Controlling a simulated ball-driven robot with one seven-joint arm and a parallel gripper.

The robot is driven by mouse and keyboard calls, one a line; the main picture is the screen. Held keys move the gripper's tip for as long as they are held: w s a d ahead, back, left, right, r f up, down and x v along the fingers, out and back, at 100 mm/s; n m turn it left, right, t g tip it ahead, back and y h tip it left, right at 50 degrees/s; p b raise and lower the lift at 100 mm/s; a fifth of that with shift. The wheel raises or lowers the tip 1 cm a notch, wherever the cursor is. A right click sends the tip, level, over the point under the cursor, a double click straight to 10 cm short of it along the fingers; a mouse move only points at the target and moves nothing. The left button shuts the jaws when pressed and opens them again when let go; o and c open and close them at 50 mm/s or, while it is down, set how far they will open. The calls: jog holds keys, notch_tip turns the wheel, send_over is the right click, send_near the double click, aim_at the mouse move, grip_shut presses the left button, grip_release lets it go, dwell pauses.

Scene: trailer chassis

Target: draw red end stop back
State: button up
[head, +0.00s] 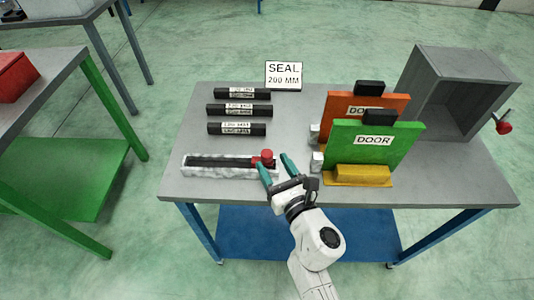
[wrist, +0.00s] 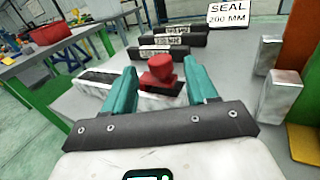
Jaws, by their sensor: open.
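The red end stop (head: 266,157) is a red knob at the right end of a pale metal channel (head: 205,172) with a dark slot, lying along the table's near left edge. My gripper (head: 274,163) is open, with its two teal fingers at the knob. In the wrist view the red end stop (wrist: 160,72) stands between the teal fingers of my gripper (wrist: 162,88), with a gap visible on the left.
Several black labelled bars (head: 240,111) lie behind the channel, with a SEAL 200 MM sign (head: 284,75) at the back. To the right stand a green door panel (head: 375,150), an orange door panel (head: 395,107), small metal blocks (head: 317,162) and a grey open box (head: 460,95).

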aim_at(270, 159)
jog(key=shift+b+x, duration=0.55)
jog(key=shift+x, duration=1.8)
jog(key=shift+c, duration=0.5)
grip_shut()
